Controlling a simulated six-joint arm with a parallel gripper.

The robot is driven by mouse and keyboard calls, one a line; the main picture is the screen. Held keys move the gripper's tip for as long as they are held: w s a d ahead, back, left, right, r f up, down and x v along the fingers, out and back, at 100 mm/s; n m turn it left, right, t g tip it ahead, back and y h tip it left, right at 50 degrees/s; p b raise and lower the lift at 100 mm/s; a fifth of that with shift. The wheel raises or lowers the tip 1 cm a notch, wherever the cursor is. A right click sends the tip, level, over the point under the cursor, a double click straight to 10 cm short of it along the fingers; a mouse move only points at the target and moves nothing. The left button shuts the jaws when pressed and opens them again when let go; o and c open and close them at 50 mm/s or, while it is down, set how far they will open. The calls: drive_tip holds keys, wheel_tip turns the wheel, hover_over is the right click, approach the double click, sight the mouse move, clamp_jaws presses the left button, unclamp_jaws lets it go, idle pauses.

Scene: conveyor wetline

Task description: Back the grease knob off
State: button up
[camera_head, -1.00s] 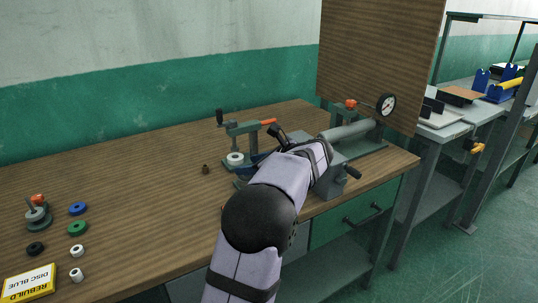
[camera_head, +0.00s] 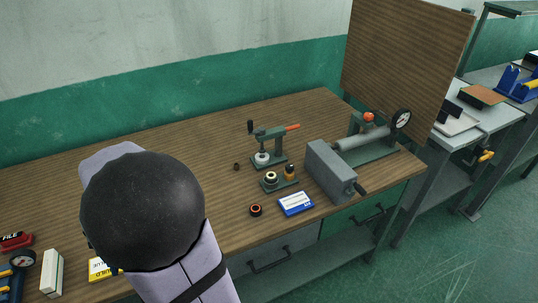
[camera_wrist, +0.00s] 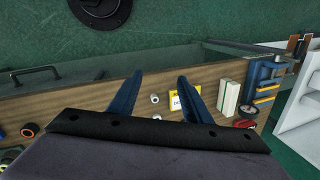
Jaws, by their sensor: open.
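My gripper (camera_wrist: 161,78) shows in the wrist view with two blue fingers spread apart and nothing between them. In the head view it is hidden behind my arm at the left. No knob is labelled as the grease knob. A small orange-topped piece (camera_head: 290,172) stands on a green fixture (camera_head: 270,187) beside a pale-topped ring-shaped part (camera_head: 271,177). An orange-red knob (camera_head: 369,117) sits on the gauge rig (camera_head: 365,145) at the back right. My gripper is well to the left of both, apart from them.
A lever press (camera_head: 268,140), a grey box with a handle (camera_head: 330,170), a blue-white box (camera_head: 296,203) and a dark ring (camera_head: 256,210) stand on the bench. A yellow box (camera_wrist: 185,103) and small white cylinders (camera_wrist: 155,98) lie beyond my fingers. The bench middle is mostly clear.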

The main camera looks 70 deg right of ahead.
sight(289, 166)
drive_tip(key=w+d+f+n+t+h+b, duration=0.1)
drive_tip(key=d+f+t+h+b, duration=0.2)
drive_tip(key=d, duration=0.9)
drive_tip(key=w+d+f+h+b, duration=0.1)
drive_tip(key=d+f+h+b, duration=0.3)
drive_tip(key=d, duration=0.8)
drive_tip(key=s+d+f+m+g+h+b, duration=0.2)
drive_tip(key=s+d+m+g+h+b, duration=0.45)
drive_tip(key=s+d, duration=1.8)
drive_tip(key=shift+m+t+h, duration=0.55)
drive_tip(key=shift+t+h, duration=0.1)
drive_tip(key=shift+h, duration=0.2)
drive_tip(key=shift+w+p+x, duration=0.1)
drive_tip(key=shift+p+x, duration=0.65)
drive_tip(key=shift+x, duration=1.05)
drive_tip(key=shift+w+p+x, duration=0.15)
drive_tip(key=shift+p+x, duration=0.6)
drive_tip(key=shift+x, duration=1.1)
drive_tip(key=shift+r, duration=0.15)
drive_tip(key=shift+c, duration=0.7)
